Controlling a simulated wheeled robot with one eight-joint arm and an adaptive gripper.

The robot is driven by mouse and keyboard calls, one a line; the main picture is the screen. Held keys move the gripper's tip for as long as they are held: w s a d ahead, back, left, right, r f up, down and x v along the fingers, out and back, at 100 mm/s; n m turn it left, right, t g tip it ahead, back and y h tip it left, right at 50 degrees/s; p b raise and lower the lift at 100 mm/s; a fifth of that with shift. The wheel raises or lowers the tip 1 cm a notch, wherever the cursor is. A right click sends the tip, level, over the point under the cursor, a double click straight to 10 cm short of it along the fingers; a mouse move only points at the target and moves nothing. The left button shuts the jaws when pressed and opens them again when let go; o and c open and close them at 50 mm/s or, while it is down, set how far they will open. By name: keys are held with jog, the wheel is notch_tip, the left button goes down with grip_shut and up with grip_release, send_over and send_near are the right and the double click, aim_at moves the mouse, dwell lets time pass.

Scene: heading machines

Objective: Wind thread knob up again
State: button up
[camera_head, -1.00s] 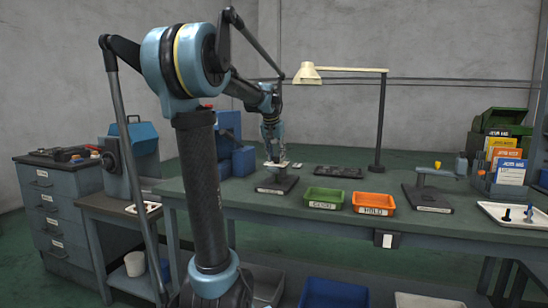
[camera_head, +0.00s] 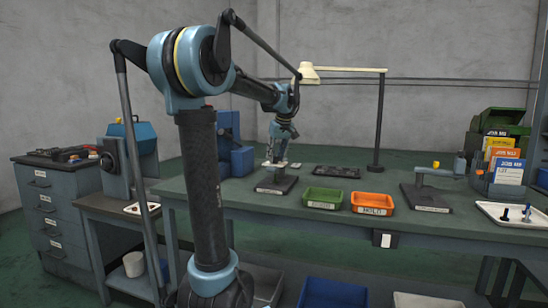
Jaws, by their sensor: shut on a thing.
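My gripper (camera_head: 277,156) is at the far end of my arm, pointing down over a small stand with a black base (camera_head: 273,187) on the bench. It is shut on the thread knob at the top of this stand. The knob itself is too small and too covered by the fingers to make out. Small pale parts of the stand show beside and below the fingertips. The stand looks upright.
A green tray (camera_head: 323,191) and an orange tray (camera_head: 388,204) lie right of the stand. A dark flat tray (camera_head: 338,172) and a lamp (camera_head: 377,120) are behind. A second black-based fixture (camera_head: 426,206) stands further right. Blue equipment (camera_head: 243,163) is close on the left.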

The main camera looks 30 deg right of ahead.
jog(key=shift+n, duration=0.3)
jog(key=o, duration=1)
jog(key=shift+o, duration=0.2)
jog(key=v, duration=1.1)
jog(key=shift+r, duration=0.4)
jog(key=shift+s, duration=0.15)
